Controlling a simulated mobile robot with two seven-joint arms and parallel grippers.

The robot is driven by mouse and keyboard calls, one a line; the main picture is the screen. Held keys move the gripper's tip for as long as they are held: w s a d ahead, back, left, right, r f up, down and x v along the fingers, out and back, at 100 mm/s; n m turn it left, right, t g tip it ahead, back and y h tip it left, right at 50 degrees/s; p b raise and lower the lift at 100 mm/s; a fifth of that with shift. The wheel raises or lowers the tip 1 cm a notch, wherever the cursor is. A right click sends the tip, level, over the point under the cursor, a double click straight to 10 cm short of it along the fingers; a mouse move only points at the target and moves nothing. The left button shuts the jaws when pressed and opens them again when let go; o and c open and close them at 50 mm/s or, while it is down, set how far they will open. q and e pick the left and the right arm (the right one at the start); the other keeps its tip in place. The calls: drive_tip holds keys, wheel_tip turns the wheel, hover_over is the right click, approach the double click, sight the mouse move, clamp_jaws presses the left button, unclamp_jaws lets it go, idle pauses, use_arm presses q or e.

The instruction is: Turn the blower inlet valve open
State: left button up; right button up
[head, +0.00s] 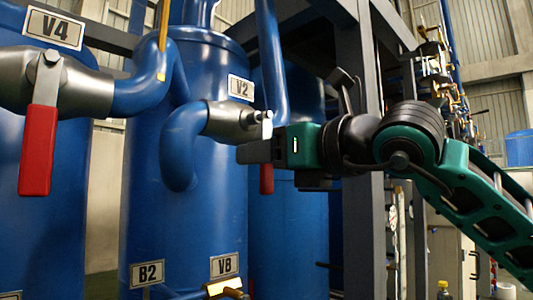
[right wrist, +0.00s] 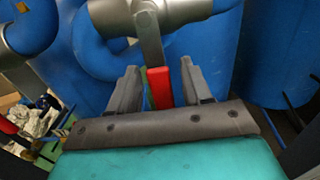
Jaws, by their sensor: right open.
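The valve tagged V2 (head: 241,88) has a grey metal body (head: 232,121) on a blue pipe in the head view. Its red-tipped lever (head: 266,180) hangs straight down, partly hidden behind my right gripper (head: 258,152). In the right wrist view the red grip (right wrist: 159,88) lies between the two grey fingers of my right gripper (right wrist: 160,84), with a gap visible towards the right finger. The gripper is open around the lever. I cannot tell which valve is the blower inlet. My left gripper is not in view.
Another valve, tagged V4 (head: 54,29), has a red lever (head: 38,150) hanging down at the left. Large blue tanks (head: 205,210) stand close behind the valves. A dark steel frame (head: 360,90) rises behind my right arm. Tags B2 (head: 147,273) and V8 (head: 224,266) are lower down.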

clamp_jaws()
idle(0.5)
